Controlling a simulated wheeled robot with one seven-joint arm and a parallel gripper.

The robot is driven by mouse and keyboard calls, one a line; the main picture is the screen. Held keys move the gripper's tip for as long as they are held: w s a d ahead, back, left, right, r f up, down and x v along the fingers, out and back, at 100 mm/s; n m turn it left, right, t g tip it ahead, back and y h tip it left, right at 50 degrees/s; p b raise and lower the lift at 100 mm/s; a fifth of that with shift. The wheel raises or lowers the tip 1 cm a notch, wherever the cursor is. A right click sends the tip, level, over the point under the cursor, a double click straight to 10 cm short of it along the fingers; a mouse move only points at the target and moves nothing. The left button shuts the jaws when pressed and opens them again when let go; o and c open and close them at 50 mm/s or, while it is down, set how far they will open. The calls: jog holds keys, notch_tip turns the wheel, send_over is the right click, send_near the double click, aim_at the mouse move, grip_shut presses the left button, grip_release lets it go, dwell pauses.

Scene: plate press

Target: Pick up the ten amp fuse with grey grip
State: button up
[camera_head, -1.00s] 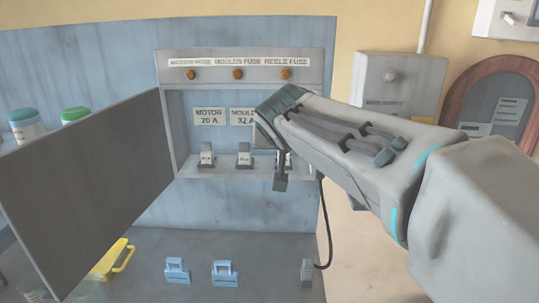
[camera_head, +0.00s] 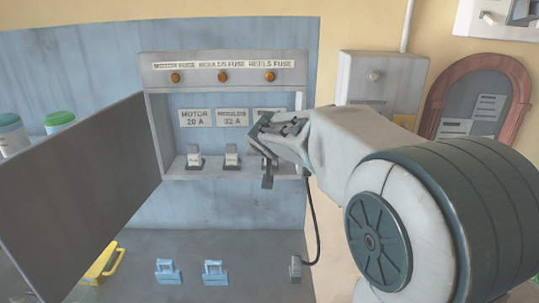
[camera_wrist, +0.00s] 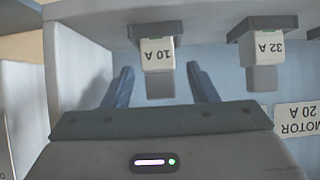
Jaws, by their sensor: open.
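The ten amp fuse (camera_wrist: 157,54) shows in the wrist view, upside down. It has a pale body marked 10 A and a grey grip (camera_wrist: 160,84), and it sits in a holder in the open fuse box (camera_head: 152,110). My gripper (camera_wrist: 160,67) is open, with one finger on each side of the fuse and visible gaps between. In the head view my gripper (camera_head: 266,158) is at the right-hand slot and largely hides that fuse. The 32 A fuse (camera_wrist: 266,46) is beside it in the wrist view, also grey-gripped.
The 20 A fuse (camera_head: 195,160) sits at the left slot. The box door (camera_head: 80,180) stands open at left. Two blue-handled pieces (camera_head: 168,271) and a grey plug with a black cable (camera_head: 296,268) are on the counter (camera_head: 245,250).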

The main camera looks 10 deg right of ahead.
jog(key=shift+w+f, duration=0.1)
jog(key=c, duration=1.1)
